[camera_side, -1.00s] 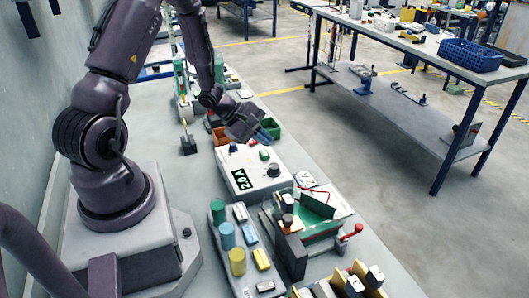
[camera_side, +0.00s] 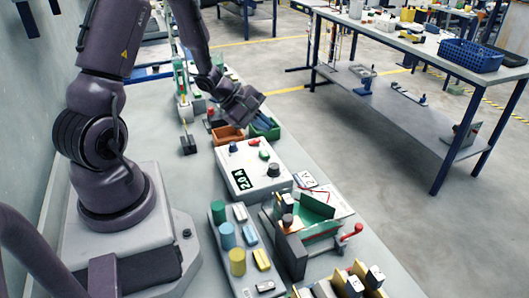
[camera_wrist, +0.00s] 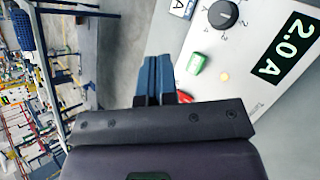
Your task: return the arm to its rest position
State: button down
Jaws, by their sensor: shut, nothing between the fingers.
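An orange bin (camera_side: 228,136) and a green bin (camera_side: 268,131) stand close to my gripper. A green-and-red vise-like fixture (camera_side: 315,215) and a tray with coloured cylinders (camera_side: 217,240) stand nearer the camera. A second table (camera_side: 400,35) is across the clear floor.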

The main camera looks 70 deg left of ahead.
jog(key=s+d+r+m+g+y, duration=0.1)
jog(key=s+d+r+m+y, duration=0.1)
jog(key=s+d+r+m, duration=0.5)
jog(key=s+d+r+m+g+y, duration=0.1)
jog(key=s+d+r+m, duration=0.6)
jog(key=r+m, duration=0.7)
jog(key=shift+d+r+m+g+y, duration=0.4)
jog(key=shift+d+m, duration=0.2)
jog(key=shift+d, duration=0.6)
